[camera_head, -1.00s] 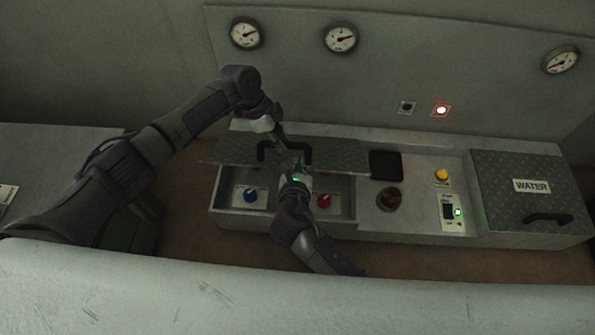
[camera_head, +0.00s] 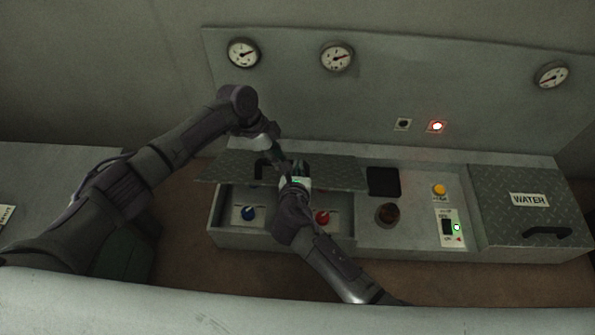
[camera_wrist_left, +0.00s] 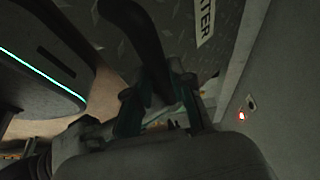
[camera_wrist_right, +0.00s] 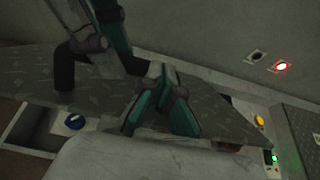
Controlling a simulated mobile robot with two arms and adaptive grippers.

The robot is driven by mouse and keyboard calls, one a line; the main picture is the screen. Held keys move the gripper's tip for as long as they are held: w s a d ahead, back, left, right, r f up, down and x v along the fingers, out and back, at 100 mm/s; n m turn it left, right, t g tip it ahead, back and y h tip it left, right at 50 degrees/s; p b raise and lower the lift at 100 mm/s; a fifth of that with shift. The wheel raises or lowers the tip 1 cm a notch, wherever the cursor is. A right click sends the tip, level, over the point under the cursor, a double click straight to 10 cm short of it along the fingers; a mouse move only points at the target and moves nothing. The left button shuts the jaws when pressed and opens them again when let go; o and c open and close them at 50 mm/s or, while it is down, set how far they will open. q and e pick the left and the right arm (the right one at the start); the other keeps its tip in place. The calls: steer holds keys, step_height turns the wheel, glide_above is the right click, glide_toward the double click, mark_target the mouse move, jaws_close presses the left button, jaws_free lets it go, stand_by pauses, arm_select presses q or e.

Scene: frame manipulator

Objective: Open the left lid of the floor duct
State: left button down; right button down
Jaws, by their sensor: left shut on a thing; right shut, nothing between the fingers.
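The left lid (camera_head: 335,172) is a grey diamond-plate panel, raised at the back of the left compartment, whose inside shows in front of it. Its black handle (camera_head: 260,168) shows partly in the head view, and also in the left wrist view (camera_wrist_left: 140,35). My left gripper (camera_head: 276,160) is shut on the handle; its fingers also show around it in the left wrist view (camera_wrist_left: 160,100). My right gripper (camera_head: 297,168) is shut and empty, in front of the lid beside the handle. In the right wrist view its fingertips (camera_wrist_right: 166,75) overlap the lid; contact is unclear.
A blue knob (camera_head: 249,214) and a red knob (camera_head: 321,217) sit in the open compartment. The wall behind carries gauges and a red light (camera_head: 437,126).

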arm_select(q)
steer(key=shift+w+a+f, duration=0.1)
steer(key=shift+a+f, duration=0.1)
steer(key=shift+f, duration=0.05)
steer(key=c, duration=1)
jaws_free()
steer(key=shift+w+d+f, duration=0.1)
steer(key=shift+d, duration=0.05)
arm_select(e)
steer(key=shift+w+f, duration=0.1)
steer(key=shift+f, duration=0.15)
steer(key=shift+d, duration=0.1)
